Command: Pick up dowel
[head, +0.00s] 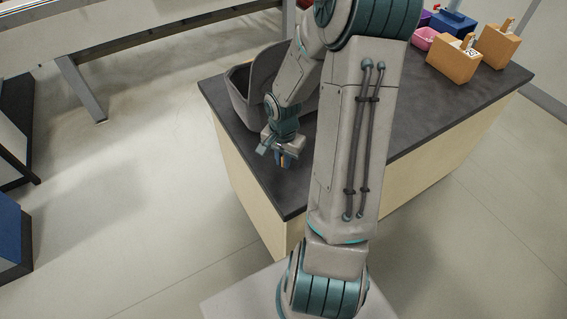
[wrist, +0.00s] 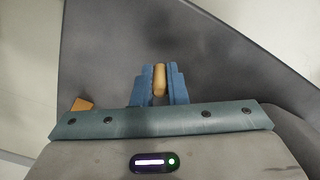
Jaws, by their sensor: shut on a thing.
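The dowel (wrist: 160,79) is a short, tan wooden peg. In the wrist view it sits between the two blue fingers of my gripper (wrist: 159,88), which is shut on it. In the head view my gripper (head: 283,157) is over the dark top of the counter (head: 296,192), near its left edge. There the dowel is too small to make out clearly. I cannot tell how far the dowel is above the surface.
A grey bin (head: 240,88) stands on the counter just behind my gripper. Orange boxes (head: 453,60), a pink bowl (head: 426,38) and a blue container (head: 453,23) stand at the far right end. The counter's near left corner is clear.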

